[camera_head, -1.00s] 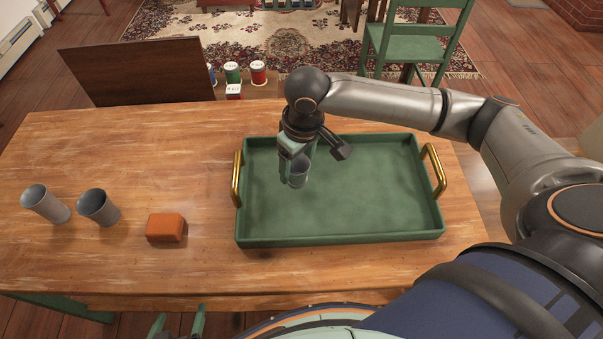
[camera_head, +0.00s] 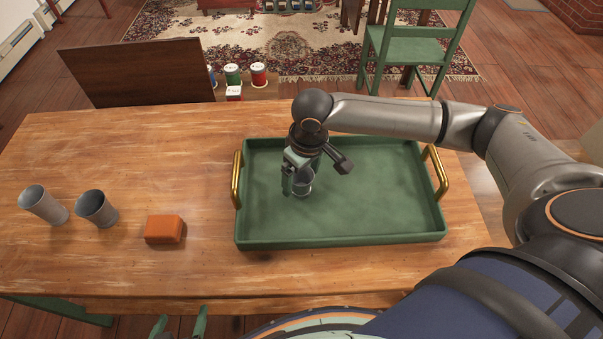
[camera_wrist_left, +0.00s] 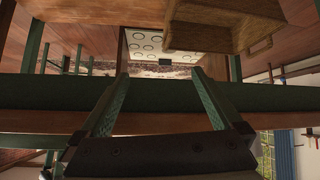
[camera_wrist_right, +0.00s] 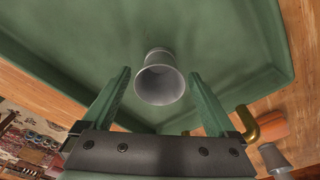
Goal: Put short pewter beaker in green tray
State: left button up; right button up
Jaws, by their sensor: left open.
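The short pewter beaker (camera_head: 303,184) is inside the green tray (camera_head: 400,237), left of its middle, and looks upright on the tray floor. In the right wrist view the beaker (camera_wrist_right: 160,85) shows its open mouth between the fingers. My right gripper (camera_head: 294,184) is low over the tray at the beaker. Its fingers (camera_wrist_right: 160,74) are spread, with a gap on each side of the beaker. My left gripper (camera_head: 180,323) is open and empty at the table's near edge, low in the head view. The left wrist view (camera_wrist_left: 160,78) shows nothing between its fingers.
Two more pewter beakers (camera_head: 44,205) (camera_head: 97,208) stand at the table's left. An orange block (camera_head: 164,229) lies between them and the tray. Gold handles (camera_head: 237,179) (camera_head: 436,172) rise at the tray's ends. The right half of the tray is clear.

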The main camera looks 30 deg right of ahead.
aim_at(306, 179)
pick_arm(q)
jog(key=shift+a+f, duration=0.15)
pick_arm(e)
jog(key=shift+o, duration=0.3)
jog(key=shift+r, duration=0.1)
pick_arm(q)
jog(key=shift+s+a+r+p, duration=0.5)
jog(key=shift+a+r+p, duration=0.15)
jog(key=shift+p, duration=0.55)
pick_arm(e)
notch_tip(306, 179, up, 12)
jog(key=s, duration=0.1)
jog(key=shift+s+d, duration=0.15)
jog(key=shift+d, duration=0.05)
